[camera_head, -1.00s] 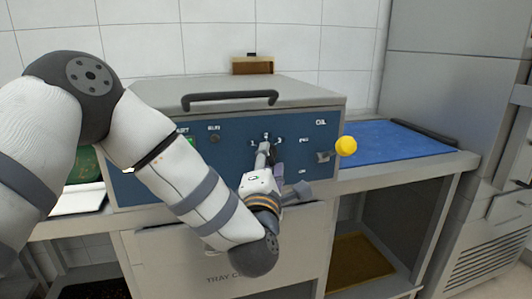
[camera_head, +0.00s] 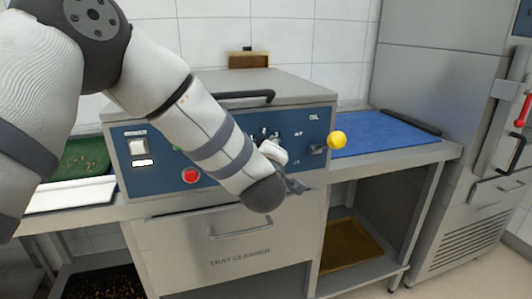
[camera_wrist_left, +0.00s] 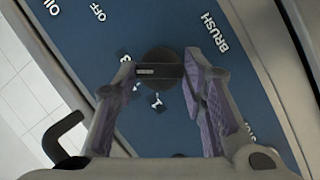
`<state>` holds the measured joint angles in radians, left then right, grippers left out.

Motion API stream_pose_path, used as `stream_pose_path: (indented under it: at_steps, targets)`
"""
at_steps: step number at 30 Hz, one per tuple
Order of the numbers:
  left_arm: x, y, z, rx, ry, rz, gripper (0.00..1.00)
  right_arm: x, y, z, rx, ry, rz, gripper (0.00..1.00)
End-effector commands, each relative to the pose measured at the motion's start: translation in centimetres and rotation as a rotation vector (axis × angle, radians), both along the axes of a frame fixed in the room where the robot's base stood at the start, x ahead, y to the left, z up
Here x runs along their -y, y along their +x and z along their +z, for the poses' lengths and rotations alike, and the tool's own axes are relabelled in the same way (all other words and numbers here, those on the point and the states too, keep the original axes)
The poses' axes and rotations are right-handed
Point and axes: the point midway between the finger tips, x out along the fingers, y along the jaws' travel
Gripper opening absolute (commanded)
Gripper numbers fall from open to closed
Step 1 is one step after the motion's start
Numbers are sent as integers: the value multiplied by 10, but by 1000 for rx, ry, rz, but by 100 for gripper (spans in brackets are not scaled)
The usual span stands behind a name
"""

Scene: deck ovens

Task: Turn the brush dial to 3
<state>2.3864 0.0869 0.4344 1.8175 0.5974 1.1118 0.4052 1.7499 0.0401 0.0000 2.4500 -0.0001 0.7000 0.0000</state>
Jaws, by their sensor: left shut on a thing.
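The brush dial (camera_wrist_left: 160,66) is a round black knob with a grip bar on the blue panel, in the left wrist view. The pale mark on its bar points left, between the 2 (camera_wrist_left: 137,87) and the 3 (camera_wrist_left: 123,58). The 1 (camera_wrist_left: 157,102) lies below it, and the word BRUSH (camera_wrist_left: 215,33) is to the right. My left gripper (camera_wrist_left: 160,72) has its purple-padded fingers on both sides of the dial and is shut on it. In the head view my arm hides the dial. My right gripper is not in view.
The tray cleaner (camera_head: 240,225) carries a red button (camera_head: 190,175), a white switch (camera_head: 138,147) and, right of my wrist, a lever with a yellow ball (camera_head: 337,140). Its dark lid handle (camera_head: 235,96) is above my forearm. A blue surface (camera_head: 385,137) lies to the right.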

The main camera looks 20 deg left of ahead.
Motion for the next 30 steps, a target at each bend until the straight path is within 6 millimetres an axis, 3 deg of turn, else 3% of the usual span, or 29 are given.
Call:
stream_pose_path:
  at_steps: [12,30]
  targets:
    - [1,1,3,-129,199,1,10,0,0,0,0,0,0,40]
    - [1,1,3,-166,252,1,10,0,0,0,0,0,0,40]
